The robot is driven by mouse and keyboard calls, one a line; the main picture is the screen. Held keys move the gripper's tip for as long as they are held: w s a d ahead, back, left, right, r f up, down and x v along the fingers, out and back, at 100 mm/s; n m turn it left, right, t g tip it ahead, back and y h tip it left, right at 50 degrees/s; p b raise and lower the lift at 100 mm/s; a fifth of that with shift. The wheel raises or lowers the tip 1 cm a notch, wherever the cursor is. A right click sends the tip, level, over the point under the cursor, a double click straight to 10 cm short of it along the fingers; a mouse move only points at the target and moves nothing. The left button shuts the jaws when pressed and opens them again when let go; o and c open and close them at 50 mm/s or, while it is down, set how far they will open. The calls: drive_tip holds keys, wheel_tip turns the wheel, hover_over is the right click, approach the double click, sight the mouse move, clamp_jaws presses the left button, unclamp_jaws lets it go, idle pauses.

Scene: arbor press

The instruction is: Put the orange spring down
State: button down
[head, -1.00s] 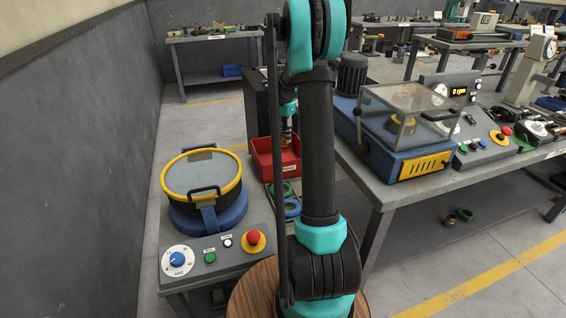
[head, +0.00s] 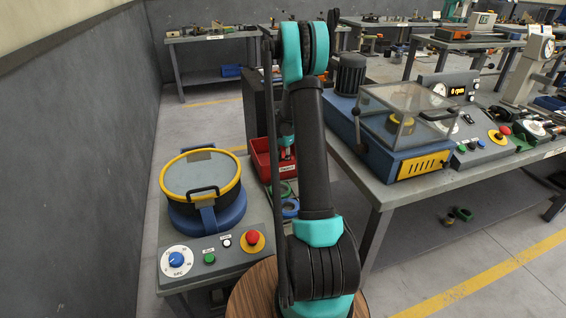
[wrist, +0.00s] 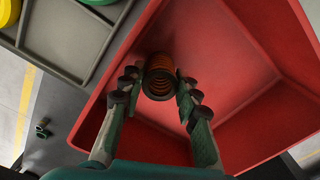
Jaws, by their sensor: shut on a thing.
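My gripper (wrist: 158,82) is shut on the orange spring (wrist: 159,70), a dark-edged coil seen end-on between the fingertips in the wrist view. The spring is over the inside of the red bin (wrist: 232,50), whose floor and walls surround it in that view. I cannot tell whether the spring touches the bin floor. In the head view the red bin (head: 262,158) stands at the back of the bench, partly behind my arm. The spring is hidden there.
A blue machine with a yellow-rimmed round lid (head: 203,178) stands left of the bin. Green and blue rings (head: 290,207) lie in front of the bin. A grey tray (wrist: 70,38) borders the bin in the wrist view. A larger bench with a clear-covered machine (head: 400,135) is at right.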

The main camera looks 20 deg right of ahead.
sight(283, 160)
drive_tip(key=shift+f, duration=0.1)
drive_tip(key=c, duration=1.4)
unclamp_jaws()
wheel_tip(283, 160, up, 12)
drive_tip(key=s+a+r+n+t, duration=0.1)
drive_tip(key=s+a+r+n, duration=0.25)
drive_tip(key=s, duration=0.35)
drive_tip(key=s+a+f+n+t, duration=0.1)
drive_tip(key=s+a+n, duration=0.2)
drive_tip(key=s, duration=0.6)
drive_tip(key=s+a+f+n+t, duration=0.1)
drive_tip(key=s+a+f+n, duration=0.1)
drive_tip(key=s, duration=0.7)
drive_tip(key=s+a+f+n+t, duration=0.1)
drive_tip(key=s+a+n, duration=0.3)
drive_tip(key=s, duration=0.5)
drive_tip(key=shift+s+a+f, duration=0.2)
drive_tip(key=shift+a+f, duration=0.25)
drive_tip(key=shift+a, duration=0.05)
